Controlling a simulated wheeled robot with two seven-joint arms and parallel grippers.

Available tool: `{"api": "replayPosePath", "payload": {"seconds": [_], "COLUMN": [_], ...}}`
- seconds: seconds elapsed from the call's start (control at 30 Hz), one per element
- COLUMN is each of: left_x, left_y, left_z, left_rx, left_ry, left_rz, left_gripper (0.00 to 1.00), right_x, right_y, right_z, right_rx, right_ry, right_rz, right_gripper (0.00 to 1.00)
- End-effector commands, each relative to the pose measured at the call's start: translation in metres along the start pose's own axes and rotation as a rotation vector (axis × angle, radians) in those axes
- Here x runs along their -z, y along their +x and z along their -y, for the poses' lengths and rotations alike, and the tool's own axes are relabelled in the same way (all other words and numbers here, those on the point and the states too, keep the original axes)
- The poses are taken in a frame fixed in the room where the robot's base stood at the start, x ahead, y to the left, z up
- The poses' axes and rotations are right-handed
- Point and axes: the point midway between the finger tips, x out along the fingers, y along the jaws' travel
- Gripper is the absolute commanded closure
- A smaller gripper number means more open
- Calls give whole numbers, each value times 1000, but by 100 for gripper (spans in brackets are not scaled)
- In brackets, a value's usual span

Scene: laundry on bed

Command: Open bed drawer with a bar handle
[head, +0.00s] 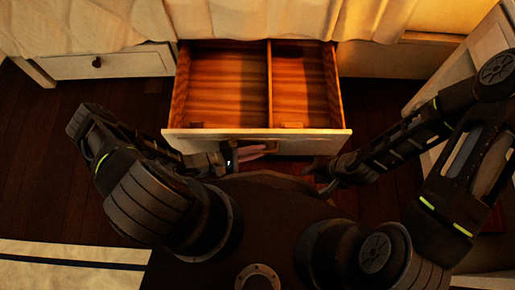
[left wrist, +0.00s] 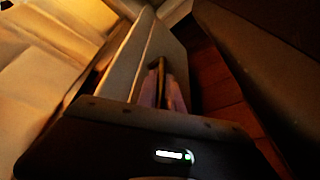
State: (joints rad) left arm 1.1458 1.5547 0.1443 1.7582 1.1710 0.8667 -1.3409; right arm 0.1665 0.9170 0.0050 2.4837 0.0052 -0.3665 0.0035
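The bed drawer (head: 340,132) stands pulled far out from under the bed, and its wood interior with one divider shows empty. Its bar handle (head: 272,146) is on the front panel, partly hidden by my left gripper (head: 258,152). In the left wrist view my left gripper (left wrist: 163,90) has its pinkish fingers close together on either side of the bar handle (left wrist: 161,72), at the pale drawer front (left wrist: 130,62). It appears shut on the handle. My right gripper (head: 322,178) is dark and apart from the drawer, to the right; its finger opening is unclear.
A second drawer with a round knob (head: 97,62) is closed at the left. The pale bed cover (head: 80,25) hangs above. A pale cabinet (head: 480,50) stands at the right. Dark wood floor (head: 40,150) is clear at the left. A light rug (head: 70,265) lies at the lower left.

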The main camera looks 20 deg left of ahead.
Motion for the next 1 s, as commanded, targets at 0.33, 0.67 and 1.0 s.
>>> {"api": "replayPosePath", "payload": {"seconds": [0.33, 0.67, 1.0], "left_x": [1, 1, 1], "left_y": [0, -9, -62], "left_z": [0, -1, -1], "left_rx": [1, 2, 1], "left_ry": [0, 1, 1], "left_rz": [-1, -3, -4], "left_gripper": [68, 68, 68], "right_x": [0, 0, -2], "right_y": [0, -3, -14], "right_z": [0, 1, 6], "right_rx": [0, 0, 3], "right_ry": [0, 0, -3], "right_rz": [0, 1, 8], "right_gripper": [64, 64, 64]}}
